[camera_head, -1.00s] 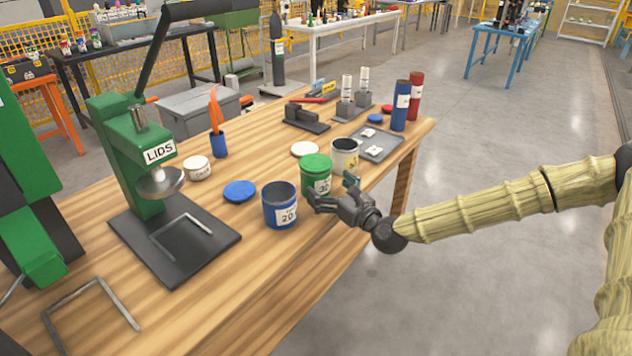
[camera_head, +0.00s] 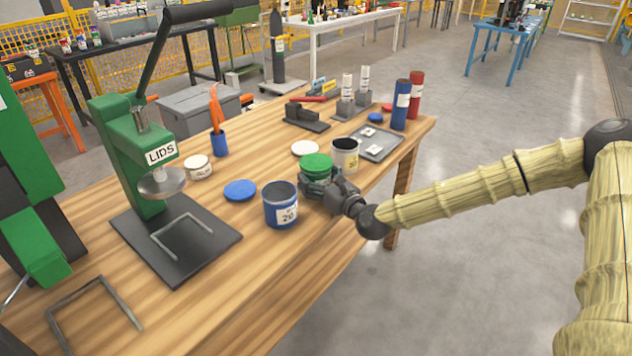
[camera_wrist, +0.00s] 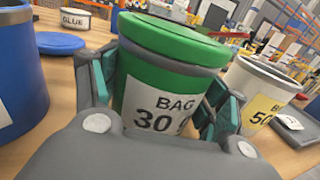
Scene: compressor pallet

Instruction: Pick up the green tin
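The green tin (camera_head: 317,166) stands upright on the wooden workbench with its green lid on top. In the wrist view the tin (camera_wrist: 158,92) fills the middle, and its white label reads "BAG 30" with a last mark partly hidden. My gripper (camera_head: 320,182) is around the tin's body at the front, below the lid. In the wrist view my gripper (camera_wrist: 160,100) has its fingers spread, one on each side of the tin. The fingers are very close to its sides; firm contact cannot be made out. The tin's lower part is hidden by my gripper.
A blue open tin (camera_head: 281,206) stands close on the left, and a white open tin (camera_head: 345,155) close behind on the right. A blue lid (camera_head: 240,190), a glue pot (camera_head: 198,167) and a green lid press (camera_head: 135,150) are farther left. A grey tray (camera_head: 377,146) lies beyond.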

